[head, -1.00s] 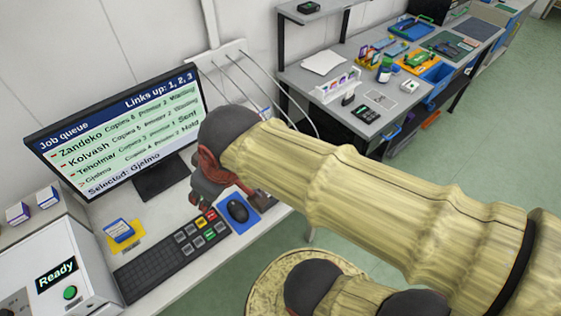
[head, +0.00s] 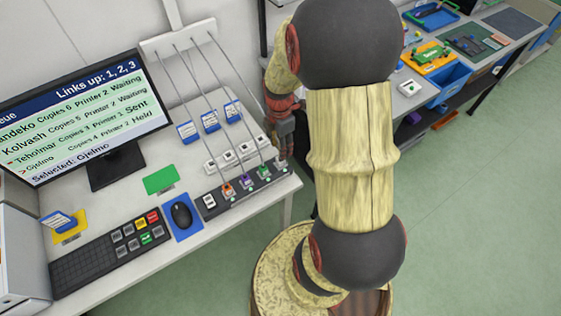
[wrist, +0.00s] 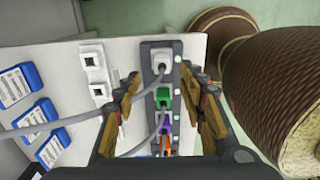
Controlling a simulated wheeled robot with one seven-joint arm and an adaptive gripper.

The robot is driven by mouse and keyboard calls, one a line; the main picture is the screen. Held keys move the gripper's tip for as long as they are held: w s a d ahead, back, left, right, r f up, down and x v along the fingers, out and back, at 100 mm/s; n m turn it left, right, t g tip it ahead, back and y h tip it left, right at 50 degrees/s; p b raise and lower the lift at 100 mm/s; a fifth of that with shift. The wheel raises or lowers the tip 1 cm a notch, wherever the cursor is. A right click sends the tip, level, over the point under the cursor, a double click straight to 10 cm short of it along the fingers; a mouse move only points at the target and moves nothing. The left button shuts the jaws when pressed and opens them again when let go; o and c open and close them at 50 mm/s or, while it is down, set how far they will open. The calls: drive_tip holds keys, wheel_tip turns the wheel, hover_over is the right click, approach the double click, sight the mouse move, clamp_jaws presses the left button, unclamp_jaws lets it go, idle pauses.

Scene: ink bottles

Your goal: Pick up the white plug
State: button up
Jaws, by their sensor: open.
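The white plug (wrist: 160,61) sits at the top end of a dark strip (wrist: 148,110) in the wrist view, with a grey cable coming off it. Green (wrist: 163,97), purple (wrist: 165,124) and orange (wrist: 167,143) plugs follow it down the strip. My gripper (wrist: 161,80) is open and empty, its fingers on either side of the strip. The fingertips lie close to the white and green plugs in the picture; I see no contact.
White socket boxes (head: 228,157) stand in a row behind the strip. Blue-and-white cards (head: 210,121) lie behind them. Cables slope up to a wall bracket (head: 178,38). A mouse (head: 181,215), keyboard (head: 82,262) and monitor (head: 70,120) are left. The desk's right edge is close.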

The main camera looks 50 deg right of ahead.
wheel_tip(320, 180, down, 7)
drive_tip(key=b, duration=0.2)
drive_tip(key=shift+s+b, duration=0.15)
drive_tip(key=shift+b, duration=0.15)
drive_tip(key=shift+c, duration=0.5)
clamp_jaws()
